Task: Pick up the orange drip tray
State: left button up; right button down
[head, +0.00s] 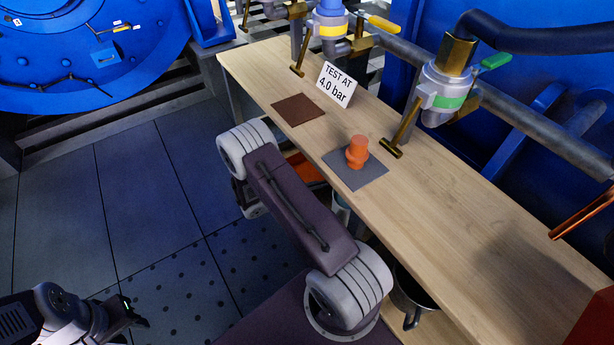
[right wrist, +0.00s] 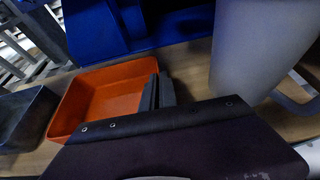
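The orange drip tray (right wrist: 100,95) sits on a wooden surface in the right wrist view, open side up and empty. In the head view only a sliver of it (head: 308,171) shows below the bench edge, behind my right arm. My right gripper (right wrist: 158,92) has its two dark fingers close together at the tray's right wall, one on each side of the rim, shut on it. The tips' contact is partly hidden. In the head view my right gripper is hidden. My left gripper (head: 132,315) is over the floor at lower left, too small and dark to tell its opening.
A dark grey bin (right wrist: 25,115) stands left of the tray, and a pale cylinder (right wrist: 258,50) stands to its right. A blue object (right wrist: 120,25) is behind. On the bench (head: 440,215) are an orange fitting (head: 357,150) on a grey mat and a sign (head: 336,85). A pot (head: 412,295) is below.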

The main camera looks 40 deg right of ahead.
notch_tip(320, 180, up, 4)
jog(key=p, duration=0.3)
jog(key=shift+r, duration=0.15)
jog(key=w+a+p, duration=0.2)
jog(key=a+p, duration=0.1)
jog(key=a, duration=1.5)
jog(key=shift+f, duration=0.4)
